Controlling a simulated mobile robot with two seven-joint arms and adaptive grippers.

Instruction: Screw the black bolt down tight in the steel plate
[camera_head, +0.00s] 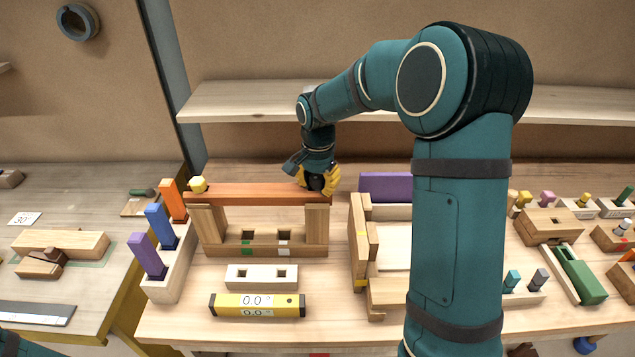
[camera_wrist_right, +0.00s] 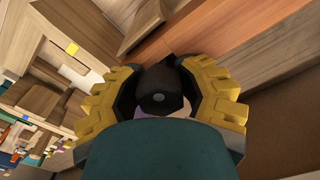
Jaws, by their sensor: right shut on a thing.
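The black bolt (camera_wrist_right: 162,88) shows in the wrist view as a dark, round-ended piece between the yellow fingers of my right gripper (camera_head: 318,181). In the head view the bolt (camera_head: 316,183) is a small dark shape among the fingers. My right gripper is shut on it at the right end of a reddish-brown beam (camera_head: 255,194), which also shows in the wrist view (camera_wrist_right: 210,35). The bolt's lower part is hidden, so I cannot tell how deep it sits. I cannot make out a steel plate. My left gripper is out of view.
The beam rests on two wooden posts. A yellow knob (camera_head: 198,185) stands at its left end. In front are a pale two-holed block (camera_head: 261,276) and a yellow level (camera_head: 257,305). A rack (camera_head: 171,275) with coloured bars stands left; a wooden frame (camera_head: 358,250) stands right.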

